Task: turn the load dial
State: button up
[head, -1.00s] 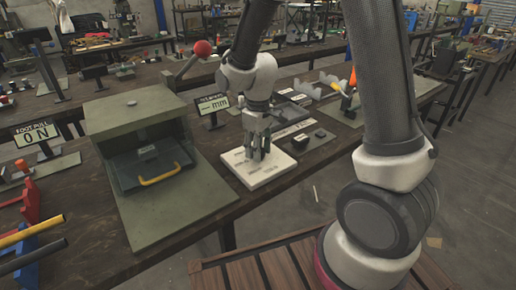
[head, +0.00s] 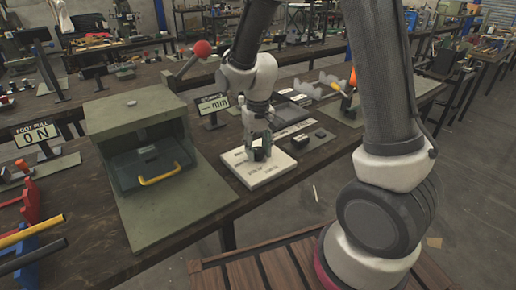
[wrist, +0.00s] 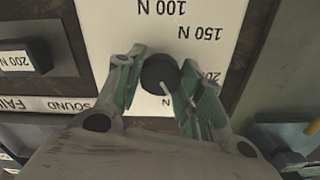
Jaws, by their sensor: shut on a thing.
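The load dial (wrist: 158,73) is a round black knob on a white plate (wrist: 120,25), seen in the wrist view. A light mark on the knob points toward the lower right of that view. Upside-down labels read 100 N and 150 N; one at the right starts with 20 and another below is mostly hidden by my gripper. My gripper (wrist: 161,75) has its green-padded fingers on either side of the knob and is shut on it. In the head view my gripper (head: 258,146) points down at the white plate (head: 255,178).
A green press box (head: 140,118) with a yellow-handled drawer stands left of the plate. A small display (head: 211,104) stands behind, and a red-ball lever (head: 202,49) rises nearby. A black block marked 200 N (wrist: 22,58) lies beside the plate.

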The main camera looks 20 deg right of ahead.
aim_at(258, 150)
dwell(0.4)
jog(key=o, duration=1)
jog(key=shift+o, duration=0.2)
notch_tip(258, 150, up, 12)
jog(key=s+d+r+t, duration=0.2)
jog(key=s+d+r, duration=0.3)
jog(key=s+d, duration=0.2)
jog(key=s+d+r+t, duration=0.2)
jog(key=s+d+r, duration=0.3)
jog(key=s+d, duration=0.3)
jog(key=s, duration=0.4)
jog(key=shift+m, duration=0.3)
